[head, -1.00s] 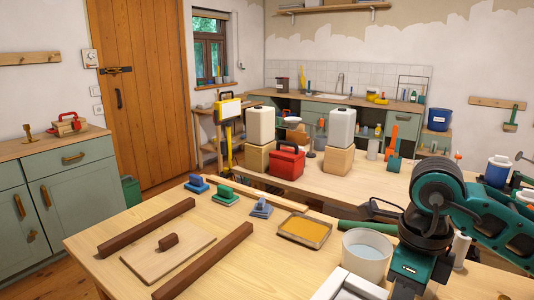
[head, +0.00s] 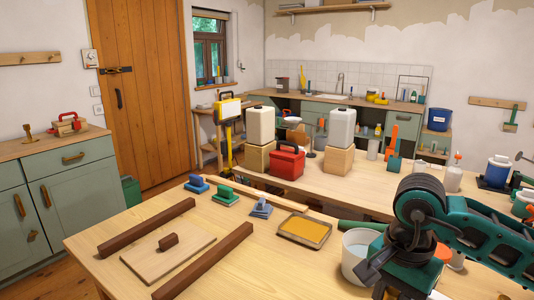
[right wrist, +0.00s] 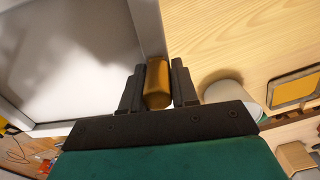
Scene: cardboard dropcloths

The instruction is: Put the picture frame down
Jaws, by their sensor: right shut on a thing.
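The picture frame (right wrist: 75,60) is a large pale grey panel with a raised rim, filling the upper left of the right wrist view. My right gripper (right wrist: 158,85) is shut on an amber-brown piece (right wrist: 157,82) at the frame's edge. That piece appears to be part of the frame. In the head view my right gripper (head: 388,284) is low at the right, over the near worktable (head: 290,278). The frame is almost wholly out of the head view, so I cannot tell whether it touches a surface. My left gripper is not in view.
A white bucket (head: 354,245) stands close beside my right gripper. An ochre tray (head: 304,231) lies left of it. Dark wooden strips (head: 205,262) and a thin board with a handle (head: 150,262) lie at left. Bare wood lies between strips and bucket.

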